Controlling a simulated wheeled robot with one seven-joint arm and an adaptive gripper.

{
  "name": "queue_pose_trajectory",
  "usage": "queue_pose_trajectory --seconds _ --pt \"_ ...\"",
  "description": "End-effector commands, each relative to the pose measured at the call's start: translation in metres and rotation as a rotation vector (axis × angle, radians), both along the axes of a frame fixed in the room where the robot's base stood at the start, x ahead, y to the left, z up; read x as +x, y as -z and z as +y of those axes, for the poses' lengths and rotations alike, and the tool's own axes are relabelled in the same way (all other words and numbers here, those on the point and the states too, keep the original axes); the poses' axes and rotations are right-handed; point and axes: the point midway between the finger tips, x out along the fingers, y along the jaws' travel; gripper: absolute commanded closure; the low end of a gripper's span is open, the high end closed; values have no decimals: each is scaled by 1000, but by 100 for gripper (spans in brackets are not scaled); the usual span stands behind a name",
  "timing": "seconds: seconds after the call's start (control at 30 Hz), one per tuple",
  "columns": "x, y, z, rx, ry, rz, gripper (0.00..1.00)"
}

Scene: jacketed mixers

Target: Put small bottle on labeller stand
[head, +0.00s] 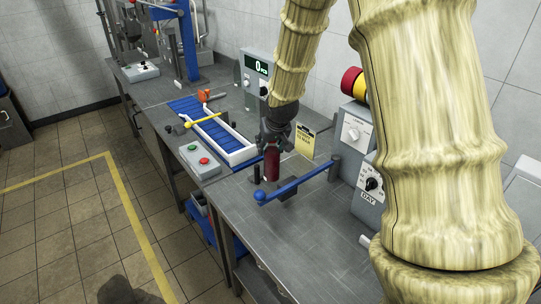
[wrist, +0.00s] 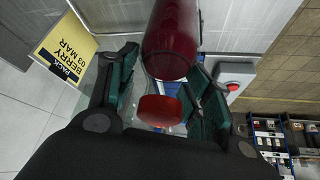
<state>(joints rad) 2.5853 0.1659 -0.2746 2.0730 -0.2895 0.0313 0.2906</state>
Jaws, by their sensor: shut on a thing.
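A small dark red bottle (head: 272,165) hangs upright below my gripper (head: 274,142) in the head view. The bottle also shows in the wrist view (wrist: 173,42), with its red cap (wrist: 160,110) between the two dark green fingers. My gripper is shut on the bottle near its neck. I cannot tell whether the bottle's base touches anything.
The labeller (head: 355,135) with red and yellow rolls stands at right. A yellow label card (head: 306,142) stands behind the bottle. A blue conveyor (head: 215,133) with white rails and a button box (head: 200,159) are to the left.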

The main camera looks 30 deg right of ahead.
Motion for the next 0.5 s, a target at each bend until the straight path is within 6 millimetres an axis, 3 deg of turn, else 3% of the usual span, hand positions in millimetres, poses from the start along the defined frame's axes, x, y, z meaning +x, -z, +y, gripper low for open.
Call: queue_pose_trajectory --seconds 0.17,0.5 --pt "0 7 0 0 -1 0 100" --pt "0 39 0 0 0 1 100"
